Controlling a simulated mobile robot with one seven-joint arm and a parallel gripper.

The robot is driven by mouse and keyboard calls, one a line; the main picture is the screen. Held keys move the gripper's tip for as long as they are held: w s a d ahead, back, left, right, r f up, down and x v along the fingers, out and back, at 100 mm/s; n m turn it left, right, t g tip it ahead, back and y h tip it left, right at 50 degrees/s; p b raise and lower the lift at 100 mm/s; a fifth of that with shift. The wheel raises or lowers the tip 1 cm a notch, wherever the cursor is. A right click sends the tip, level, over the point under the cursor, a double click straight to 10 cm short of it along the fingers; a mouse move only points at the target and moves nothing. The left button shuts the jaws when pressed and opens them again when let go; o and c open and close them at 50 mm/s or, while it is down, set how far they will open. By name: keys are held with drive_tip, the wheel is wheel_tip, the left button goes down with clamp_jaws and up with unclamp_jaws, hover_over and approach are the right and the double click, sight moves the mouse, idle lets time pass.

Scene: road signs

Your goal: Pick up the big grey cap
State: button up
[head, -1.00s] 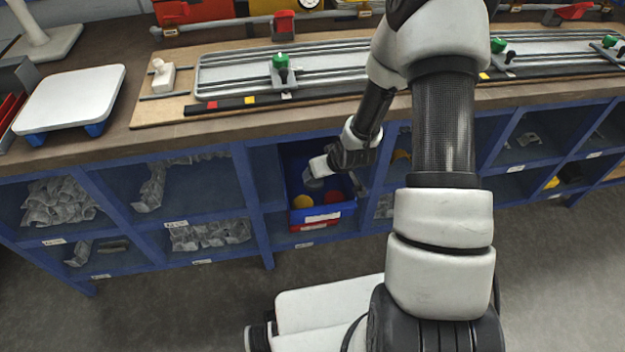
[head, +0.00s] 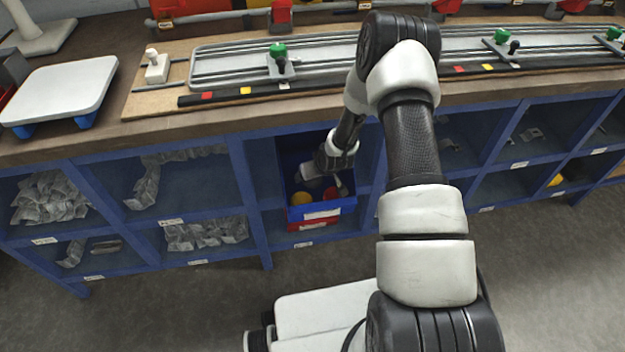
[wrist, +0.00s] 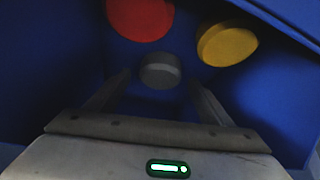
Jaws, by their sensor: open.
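The grey cap (wrist: 160,71) is a dark round disc on the floor of a blue bin. In the wrist view it lies just beyond and between the tips of my gripper (wrist: 158,84), which is open and empty. In the head view my gripper (head: 312,176) reaches down into the blue bin (head: 322,209). The cap cannot be made out there, behind my gripper and arm.
A red cap (wrist: 141,17) and a yellow cap (wrist: 228,43) lie in the same bin, farther from my gripper. The bin walls are close on both sides. A blue shelf frame (head: 254,200) and the workbench (head: 200,131) surround the bin.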

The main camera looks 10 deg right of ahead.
drive_tip(key=shift+w+f, duration=0.2)
drive_tip(key=c, duration=1.1)
drive_tip(key=shift+r, duration=0.15)
